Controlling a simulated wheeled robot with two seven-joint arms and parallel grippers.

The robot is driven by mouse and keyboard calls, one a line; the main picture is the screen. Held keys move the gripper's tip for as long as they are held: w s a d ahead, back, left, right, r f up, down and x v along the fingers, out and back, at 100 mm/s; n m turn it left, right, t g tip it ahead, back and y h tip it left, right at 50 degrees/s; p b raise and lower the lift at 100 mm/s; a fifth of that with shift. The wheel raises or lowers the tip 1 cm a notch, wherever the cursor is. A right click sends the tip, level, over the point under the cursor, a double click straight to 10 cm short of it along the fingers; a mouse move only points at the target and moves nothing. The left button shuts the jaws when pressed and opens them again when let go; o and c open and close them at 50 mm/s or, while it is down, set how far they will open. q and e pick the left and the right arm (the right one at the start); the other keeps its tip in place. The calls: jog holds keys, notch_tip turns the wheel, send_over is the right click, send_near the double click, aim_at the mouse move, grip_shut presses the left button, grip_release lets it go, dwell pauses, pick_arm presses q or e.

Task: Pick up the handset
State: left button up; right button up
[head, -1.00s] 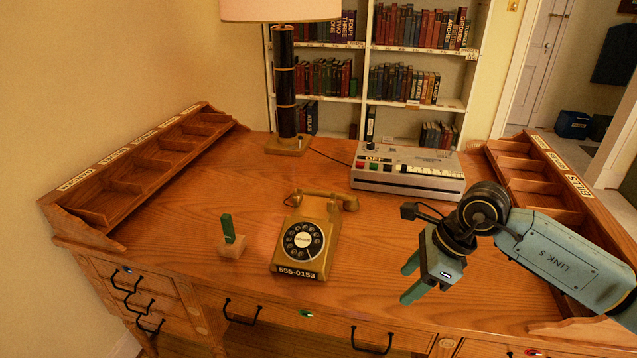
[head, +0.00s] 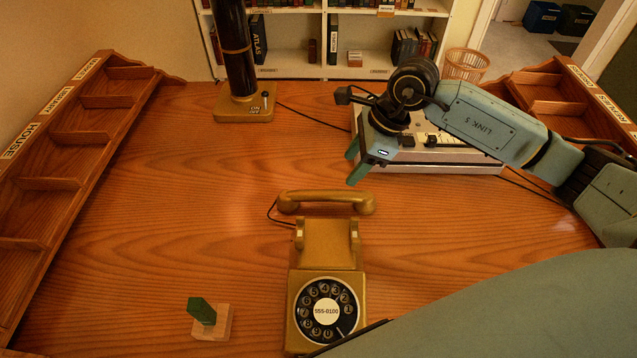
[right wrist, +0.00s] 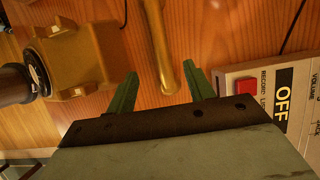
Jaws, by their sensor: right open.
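The brass-coloured handset (head: 325,202) lies crosswise just behind the rotary telephone (head: 327,260), apart from its cradle prongs. My right gripper (head: 353,165) is open and empty, behind the handset's right end in the head view. In the right wrist view the handset (right wrist: 159,45) runs down between the two spread green fingers (right wrist: 160,72), with its near end around fingertip level. I cannot tell how far above the handset the fingers are. The telephone body (right wrist: 85,62) is left of the fingers there. My left gripper is out of view.
A recorder (head: 440,155) stands right behind my right gripper; its red button and OFF label (right wrist: 283,98) show close to one finger. A lamp base (head: 245,107) stands at the back left. A green piece in a wooden block (head: 222,325) stands front left.

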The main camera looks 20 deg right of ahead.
aim_at(330, 192)
jog(key=x, duration=0.6)
jog(key=shift+s, duration=0.2)
jog(key=shift+w+a+f, duration=0.1)
jog(key=shift+a+f, duration=0.1)
jog(key=shift+f, duration=0.3)
jog(key=x, duration=0.2)
jog(key=b+x, duration=0.1)
jog(key=shift+w+a+f, duration=0.15)
jog(key=shift+w+f, duration=0.1)
jog(key=shift+w, duration=0.1)
jog(key=shift+w+a+f, duration=0.1)
jog(key=shift+a+f, duration=0.05)
jog(key=shift+f, duration=0.35)
jog(key=c, duration=1.1)
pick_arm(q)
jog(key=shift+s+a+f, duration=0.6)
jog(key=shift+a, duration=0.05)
pick_arm(e)
jog(key=shift+r, duration=0.1)
grip_shut()
